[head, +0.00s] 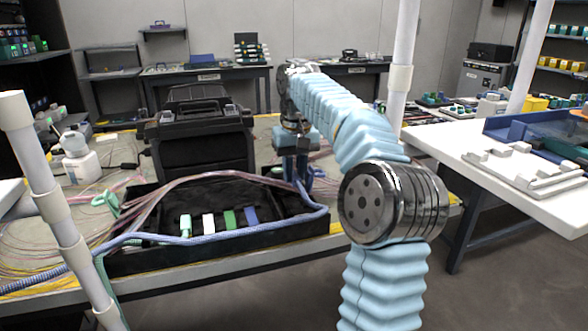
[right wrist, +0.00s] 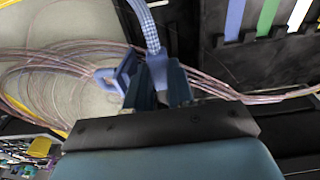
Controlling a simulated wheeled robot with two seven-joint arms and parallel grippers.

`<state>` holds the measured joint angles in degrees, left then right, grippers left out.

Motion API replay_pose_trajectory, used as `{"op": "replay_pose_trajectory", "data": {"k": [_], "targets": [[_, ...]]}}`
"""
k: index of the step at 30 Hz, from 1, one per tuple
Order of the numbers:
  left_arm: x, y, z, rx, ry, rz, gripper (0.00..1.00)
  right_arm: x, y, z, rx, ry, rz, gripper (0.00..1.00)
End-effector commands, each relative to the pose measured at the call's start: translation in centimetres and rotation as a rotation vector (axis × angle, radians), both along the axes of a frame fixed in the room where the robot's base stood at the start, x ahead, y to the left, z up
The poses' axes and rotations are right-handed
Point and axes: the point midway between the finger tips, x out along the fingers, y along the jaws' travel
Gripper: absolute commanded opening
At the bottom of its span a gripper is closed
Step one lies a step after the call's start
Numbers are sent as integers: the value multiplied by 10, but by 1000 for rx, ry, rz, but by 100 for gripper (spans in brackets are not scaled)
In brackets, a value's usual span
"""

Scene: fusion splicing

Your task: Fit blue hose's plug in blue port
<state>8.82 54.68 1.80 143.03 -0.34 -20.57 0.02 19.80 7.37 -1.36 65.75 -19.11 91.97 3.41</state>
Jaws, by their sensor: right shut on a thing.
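The blue hose (head: 210,236) runs from the left across the front of the black tray (head: 190,258), bends at the right and rises to my right gripper (head: 299,184). In the right wrist view the hose (right wrist: 148,22) comes down to its blue plug (right wrist: 156,66), between the fingers of my right gripper (right wrist: 158,88), which is shut on it. A blue loop-shaped piece (right wrist: 121,74) shows beside the fingers. The blue port (head: 251,215) is the rightmost of the coloured strips in the tray, left of the gripper; it also shows in the right wrist view (right wrist: 235,16). My left gripper is not in view.
Green (head: 230,219), white (head: 208,223) and mint (head: 185,225) strips stand left of the blue one. Pink cables (head: 140,196) loop around the tray. A black case (head: 200,125) stands behind it. A white post (head: 48,190) is at left.

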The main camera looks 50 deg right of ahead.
Motion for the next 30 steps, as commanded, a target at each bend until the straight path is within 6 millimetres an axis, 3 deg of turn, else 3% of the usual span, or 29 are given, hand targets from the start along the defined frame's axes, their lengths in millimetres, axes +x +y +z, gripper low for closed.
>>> {"op": "replay_pose_trajectory", "data": {"k": [19, 30], "targets": [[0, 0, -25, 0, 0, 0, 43, 1, 0, -37, 0, 0, -1, 0], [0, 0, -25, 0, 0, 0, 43, 1, 0, -39, 0, 0, -1, 0]]}}
